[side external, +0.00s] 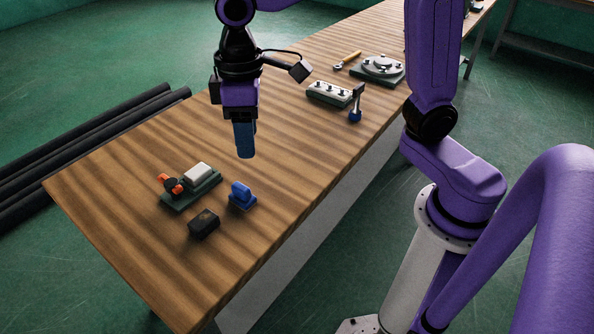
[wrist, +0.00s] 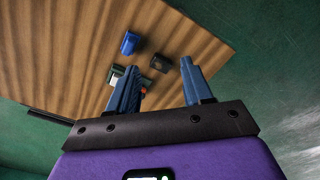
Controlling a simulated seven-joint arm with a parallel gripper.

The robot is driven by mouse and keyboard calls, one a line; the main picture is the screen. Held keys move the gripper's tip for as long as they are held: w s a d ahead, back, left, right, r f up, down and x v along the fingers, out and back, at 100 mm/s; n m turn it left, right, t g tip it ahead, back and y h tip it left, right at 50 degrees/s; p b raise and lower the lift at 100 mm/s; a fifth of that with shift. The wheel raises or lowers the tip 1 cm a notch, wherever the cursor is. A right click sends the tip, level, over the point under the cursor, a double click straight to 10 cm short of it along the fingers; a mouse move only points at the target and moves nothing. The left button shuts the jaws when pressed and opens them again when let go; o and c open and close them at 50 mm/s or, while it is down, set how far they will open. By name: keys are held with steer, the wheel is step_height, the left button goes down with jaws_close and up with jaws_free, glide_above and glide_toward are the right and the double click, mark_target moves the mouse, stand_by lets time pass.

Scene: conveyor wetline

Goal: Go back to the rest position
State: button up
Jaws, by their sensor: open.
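My gripper (side external: 245,140) is open and empty, with blue fingers pointing down above the wooden table (side external: 130,160). In the wrist view my gripper (wrist: 162,90) shows its two blue fingers apart, with nothing between them. In the side view it hangs behind and above the small objects on the table's near left part, clear of them. My purple arm comes in from the top of the side view.
Near the table's left end are a green base with a white block (side external: 198,174) and an orange-and-black part (side external: 172,185), a blue piece (side external: 241,194) and a black block (side external: 204,223).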

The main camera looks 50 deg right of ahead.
steer(key=s+d+f+n, duration=0.2)
steer(key=s+d, duration=0.4)
steer(key=s, duration=0.3)
steer(key=s+d+f+n, duration=0.2)
steer(key=s+d+f, duration=0.1)
steer(key=s+d, duration=0.4)
steer(key=shift+s+d+f+n, duration=0.3)
steer(key=shift+s+f, duration=0.05)
steer(key=shift+s, duration=0.65)
